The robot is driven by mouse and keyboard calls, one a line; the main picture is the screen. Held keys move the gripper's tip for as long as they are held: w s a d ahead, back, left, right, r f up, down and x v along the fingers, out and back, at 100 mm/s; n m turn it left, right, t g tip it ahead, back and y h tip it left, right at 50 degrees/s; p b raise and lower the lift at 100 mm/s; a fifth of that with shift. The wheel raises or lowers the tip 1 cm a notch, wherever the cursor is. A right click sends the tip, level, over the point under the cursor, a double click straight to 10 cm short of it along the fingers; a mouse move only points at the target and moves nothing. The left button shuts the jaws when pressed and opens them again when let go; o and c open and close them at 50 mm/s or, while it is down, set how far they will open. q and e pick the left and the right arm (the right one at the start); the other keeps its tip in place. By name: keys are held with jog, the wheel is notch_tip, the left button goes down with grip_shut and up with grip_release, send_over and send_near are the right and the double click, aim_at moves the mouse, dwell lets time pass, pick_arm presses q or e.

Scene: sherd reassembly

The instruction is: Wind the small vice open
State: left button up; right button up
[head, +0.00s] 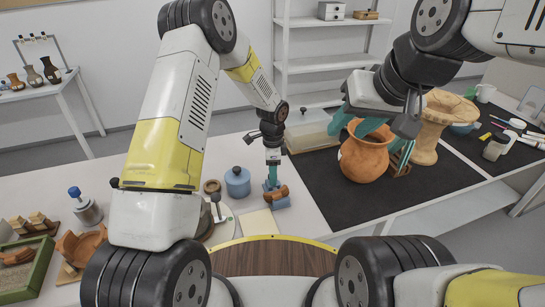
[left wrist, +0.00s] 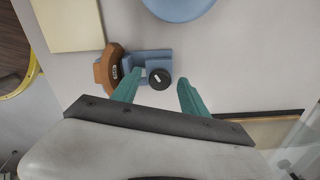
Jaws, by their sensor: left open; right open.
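The small blue vice (head: 281,204) stands on the white table, with a brown-orange sherd (head: 279,192) at its jaws. In the left wrist view the vice (left wrist: 150,57) shows its round black knob (left wrist: 160,80) with a pale mark, and the sherd (left wrist: 108,70) sits at its left end. My left gripper (left wrist: 160,83) is open, its teal fingers pointing at the vice with the knob between them in the picture; I cannot tell whether they touch it. My right gripper (head: 372,134) is open at the mouth of a terracotta pot (head: 365,160); the contact there is unclear.
A blue lidded jar (head: 237,182) stands left of the vice, and a cream pad (head: 258,223) lies in front. A tray of sherds (head: 25,262) is at the far left.

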pick_arm(q)
grip_shut()
jog(key=shift+n, duration=0.4)
jog(key=n, duration=0.4)
jog(key=shift+n, duration=0.4)
jog(key=n, duration=0.6)
jog(key=shift+n, duration=0.3)
grip_release()
